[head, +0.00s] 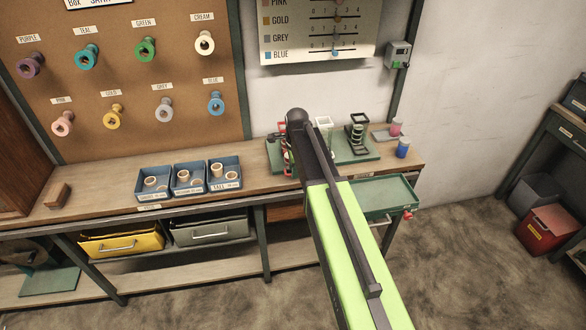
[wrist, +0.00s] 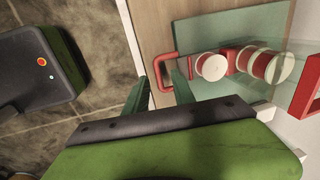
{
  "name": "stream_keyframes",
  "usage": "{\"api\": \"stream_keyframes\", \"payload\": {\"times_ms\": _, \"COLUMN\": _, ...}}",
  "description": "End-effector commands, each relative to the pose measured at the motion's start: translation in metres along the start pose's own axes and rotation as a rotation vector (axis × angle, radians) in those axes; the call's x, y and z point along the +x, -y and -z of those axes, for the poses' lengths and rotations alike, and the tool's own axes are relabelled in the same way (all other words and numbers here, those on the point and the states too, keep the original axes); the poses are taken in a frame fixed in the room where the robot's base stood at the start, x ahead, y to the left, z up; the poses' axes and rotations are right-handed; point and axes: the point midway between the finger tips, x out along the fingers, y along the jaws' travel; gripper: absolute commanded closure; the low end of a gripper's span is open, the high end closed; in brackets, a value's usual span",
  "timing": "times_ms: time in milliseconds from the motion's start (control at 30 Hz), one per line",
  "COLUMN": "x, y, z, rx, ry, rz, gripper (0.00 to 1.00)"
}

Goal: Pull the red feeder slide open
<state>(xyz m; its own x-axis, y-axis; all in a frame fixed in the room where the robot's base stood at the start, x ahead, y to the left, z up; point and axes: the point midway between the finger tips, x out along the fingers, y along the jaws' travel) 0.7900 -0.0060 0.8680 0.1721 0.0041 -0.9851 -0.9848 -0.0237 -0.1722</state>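The red feeder slide handle (wrist: 162,70) is a thin loop on the left side of the feeder in the wrist view. Behind it are a white-faced red roller (wrist: 212,67) and a red-and-white striped roll (wrist: 265,65). My gripper (wrist: 161,84) has its two dark green fingers apart, with the handle's lower end between them. I cannot tell whether either finger touches it. In the head view my arm hides the gripper and most of the slide; some red parts (head: 285,141) show just left of the arm on the bench.
The bench (head: 105,205) carries blue bins (head: 153,184) at left and a green-based winding station (head: 352,152) at right. Pink and blue containers (head: 403,147) stand at the right end. A green tray (head: 385,196) juts from the front edge. Open floor lies in front.

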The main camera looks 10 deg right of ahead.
Motion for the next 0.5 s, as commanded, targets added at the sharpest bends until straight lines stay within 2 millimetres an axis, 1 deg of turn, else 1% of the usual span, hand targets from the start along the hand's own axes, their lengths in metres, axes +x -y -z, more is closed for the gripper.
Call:
{"api": "stream_keyframes", "payload": {"times_ms": 33, "x": -0.014, "y": 0.001, "z": 0.000, "rx": 0.000, "ry": 0.000, "rz": 0.000, "gripper": 0.69}}
{"api": "stream_keyframes", "payload": {"times_ms": 167, "x": -0.041, "y": 0.001, "z": 0.000, "rx": 0.000, "ry": 0.000, "rz": 0.000, "gripper": 0.69}}
{"api": "stream_keyframes", "payload": {"times_ms": 500, "x": -0.121, "y": 0.001, "z": 0.000, "rx": 0.000, "ry": 0.000, "rz": 0.000, "gripper": 0.69}}
